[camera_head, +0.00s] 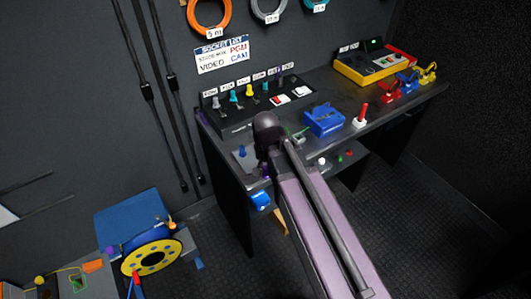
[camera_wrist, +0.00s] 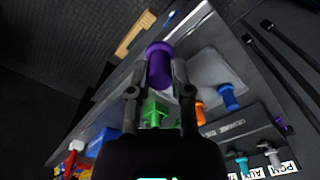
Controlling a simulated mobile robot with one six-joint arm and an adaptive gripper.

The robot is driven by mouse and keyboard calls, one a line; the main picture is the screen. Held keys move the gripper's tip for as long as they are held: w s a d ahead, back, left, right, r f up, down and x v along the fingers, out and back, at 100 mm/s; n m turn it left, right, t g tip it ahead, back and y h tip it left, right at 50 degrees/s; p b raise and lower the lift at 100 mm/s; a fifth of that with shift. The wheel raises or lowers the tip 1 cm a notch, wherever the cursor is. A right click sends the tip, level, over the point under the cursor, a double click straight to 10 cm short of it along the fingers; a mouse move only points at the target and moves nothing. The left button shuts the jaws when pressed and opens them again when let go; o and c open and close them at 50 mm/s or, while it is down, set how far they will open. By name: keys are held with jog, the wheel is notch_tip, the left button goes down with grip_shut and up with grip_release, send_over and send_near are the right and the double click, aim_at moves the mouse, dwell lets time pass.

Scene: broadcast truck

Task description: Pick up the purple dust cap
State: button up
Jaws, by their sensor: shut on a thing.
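The purple dust cap (camera_wrist: 160,66) is between the fingertips of my gripper (camera_wrist: 160,84) in the wrist view. My gripper is shut on it. The cap has a wider rounded end and a narrower body, and it appears held above the bench top. In the head view my arm hides most of the gripper and cap at the bench's left front corner.
A green piece (camera_wrist: 155,112) is below the gripper. Orange (camera_wrist: 199,112) and blue (camera_wrist: 229,97) pieces stand nearby. The labelled panel (camera_head: 240,115) has coloured plugs. A blue box (camera_head: 324,119) and yellow-red device (camera_head: 375,63) occupy the bench. A yellow reel (camera_head: 132,263) stands lower left.

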jog(key=shift+s+d+r, duration=0.1)
jog(key=shift+s+r, duration=0.05)
jog(key=shift+s, duration=1)
jog(key=shift+s+d+r, duration=0.1)
jog(key=shift+s, duration=1)
jog(key=shift+s, duration=0.15)
